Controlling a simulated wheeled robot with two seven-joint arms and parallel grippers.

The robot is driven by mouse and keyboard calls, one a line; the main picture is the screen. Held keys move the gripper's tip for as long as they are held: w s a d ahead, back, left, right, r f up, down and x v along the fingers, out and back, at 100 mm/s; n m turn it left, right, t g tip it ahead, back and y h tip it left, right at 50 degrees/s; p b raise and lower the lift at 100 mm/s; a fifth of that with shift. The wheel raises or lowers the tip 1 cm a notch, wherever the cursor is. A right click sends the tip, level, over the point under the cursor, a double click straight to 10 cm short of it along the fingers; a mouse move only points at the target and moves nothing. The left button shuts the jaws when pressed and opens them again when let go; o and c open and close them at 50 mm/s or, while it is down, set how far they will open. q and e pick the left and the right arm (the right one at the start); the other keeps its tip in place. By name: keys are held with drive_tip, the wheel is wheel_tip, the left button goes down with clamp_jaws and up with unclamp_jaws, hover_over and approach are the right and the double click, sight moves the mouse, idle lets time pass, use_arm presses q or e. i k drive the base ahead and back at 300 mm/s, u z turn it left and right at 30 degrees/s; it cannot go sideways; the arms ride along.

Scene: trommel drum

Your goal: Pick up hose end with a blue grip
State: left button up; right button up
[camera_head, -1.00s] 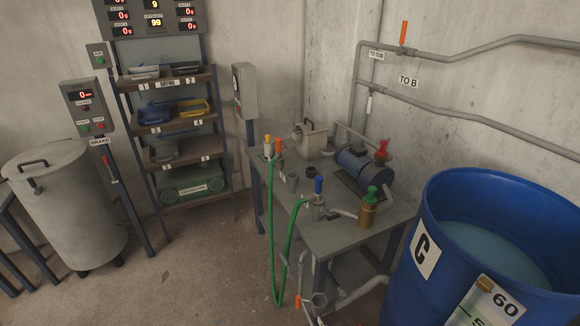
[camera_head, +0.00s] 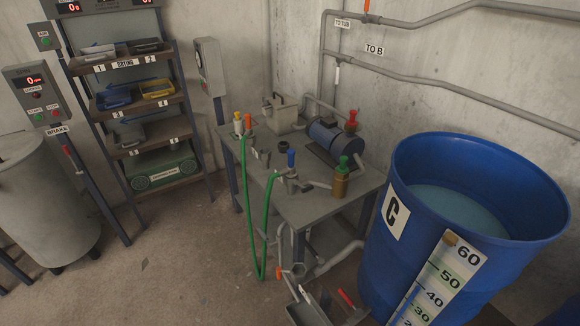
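Yellow (camera_head: 237,116) and orange (camera_head: 248,122) grips stand at that corner. Neither of my grippers shows in the head view.
A blue drum (camera_head: 470,205) marked C, with a level scale, stands at the right, close to the table. Pipes (camera_head: 285,262) and a grey tray-like thing (camera_head: 310,312) lie low in front of the table. A bottle with a green top (camera_head: 341,180) and a blue pump (camera_head: 330,138) share the tabletop. Floor at left front is clear.

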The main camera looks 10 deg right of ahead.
sight(289, 172)
drive_tip(key=u, duration=1.05)
drive_tip(key=i, duration=1.4)
drive_tip(key=z, duration=1.95)
